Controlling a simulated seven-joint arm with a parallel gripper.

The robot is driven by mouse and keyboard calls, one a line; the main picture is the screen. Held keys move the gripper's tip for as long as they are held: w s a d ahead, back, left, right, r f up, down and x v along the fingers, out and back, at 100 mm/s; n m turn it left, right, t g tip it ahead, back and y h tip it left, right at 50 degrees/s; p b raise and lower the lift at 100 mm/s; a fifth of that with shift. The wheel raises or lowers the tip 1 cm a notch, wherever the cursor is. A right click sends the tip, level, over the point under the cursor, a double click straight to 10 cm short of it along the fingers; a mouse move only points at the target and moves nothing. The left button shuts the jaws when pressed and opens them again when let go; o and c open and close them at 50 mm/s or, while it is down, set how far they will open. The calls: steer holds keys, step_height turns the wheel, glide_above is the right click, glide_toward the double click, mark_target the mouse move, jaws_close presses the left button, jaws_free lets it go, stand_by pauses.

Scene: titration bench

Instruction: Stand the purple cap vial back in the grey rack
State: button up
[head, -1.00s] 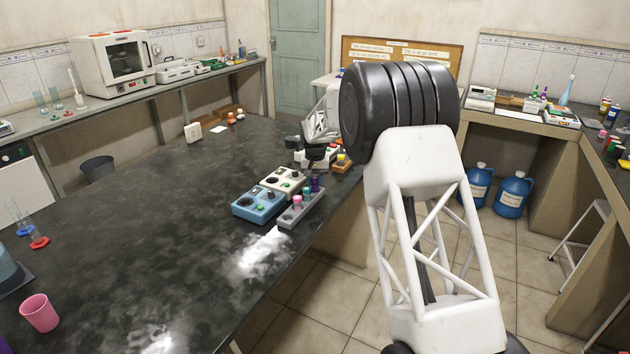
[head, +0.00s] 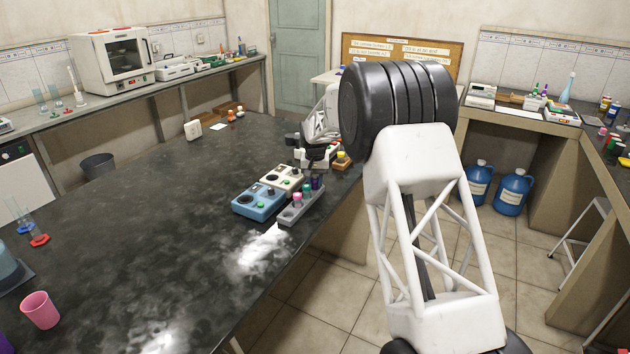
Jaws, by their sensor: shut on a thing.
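The grey rack (head: 289,219) stands near the right edge of the dark bench. It holds a pink-capped vial (head: 297,198) and a vial with a teal cap (head: 306,189) behind it. The purple cap vial (head: 316,182) is upright at the rack's far end, directly below my gripper (head: 316,172). My gripper is small in the head view and partly dark against the bench; it is shut on the purple cap vial. I cannot tell whether the vial's base is fully seated in the rack.
A blue device (head: 257,203) and a cream device (head: 283,177) with knobs stand just left of the rack. A small wooden block with a yellow-topped item (head: 341,157) is behind right. The bench edge drops off close on the right. A pink cup (head: 40,311) stands front left.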

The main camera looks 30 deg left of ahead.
steer(key=o, duration=1.3)
steer(key=shift+r, duration=3)
steer(key=shift+d, duration=0.1)
